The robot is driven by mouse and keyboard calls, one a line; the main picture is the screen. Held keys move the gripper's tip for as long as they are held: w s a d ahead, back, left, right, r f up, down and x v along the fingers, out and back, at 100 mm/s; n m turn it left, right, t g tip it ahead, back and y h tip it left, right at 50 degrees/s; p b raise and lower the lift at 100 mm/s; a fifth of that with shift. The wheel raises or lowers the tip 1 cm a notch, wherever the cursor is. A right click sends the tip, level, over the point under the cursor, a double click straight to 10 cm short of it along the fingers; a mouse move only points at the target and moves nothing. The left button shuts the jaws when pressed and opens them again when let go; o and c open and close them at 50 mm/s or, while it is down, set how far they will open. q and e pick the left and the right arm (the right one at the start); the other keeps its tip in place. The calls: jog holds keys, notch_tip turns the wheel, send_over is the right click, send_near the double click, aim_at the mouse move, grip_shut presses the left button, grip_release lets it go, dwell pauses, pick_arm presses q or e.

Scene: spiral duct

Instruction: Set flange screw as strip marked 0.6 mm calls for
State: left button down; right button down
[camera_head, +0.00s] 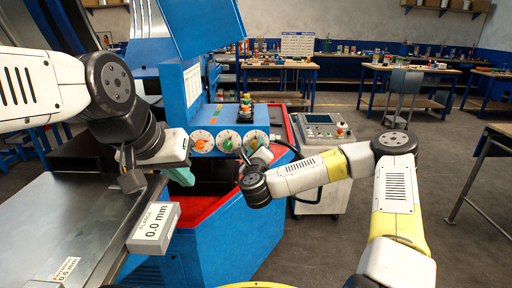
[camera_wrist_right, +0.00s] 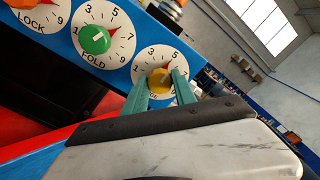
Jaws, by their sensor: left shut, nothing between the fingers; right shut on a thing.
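A strip labelled 0.6 mm (camera_head: 66,270) lies on the steel table at the lower left. A grey box reading "FLANGE 0.0 mm" (camera_head: 154,227) stands at that table's right edge. The machine's front has three dials; the rightmost has a yellow knob (camera_wrist_right: 160,80), its lower label partly hidden. My right gripper (camera_wrist_right: 159,88) is shut on the yellow knob, one teal finger on each side. In the head view that gripper is at the rightmost dial (camera_head: 256,140). My left gripper (camera_head: 181,176) is shut and empty, above and behind the grey box.
A green fold knob (camera_wrist_right: 94,39) and an orange lock knob (camera_head: 201,141) sit left of the yellow one. A control console (camera_head: 322,131) stands right of the machine.

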jog(key=shift+n, duration=5)
jog(key=c, duration=1)
grip_release()
jog(key=shift+c, duration=0.2)
jog(key=shift+s, duration=0.15)
jog(key=s, duration=0.7)
jog(key=shift+s, duration=0.3)
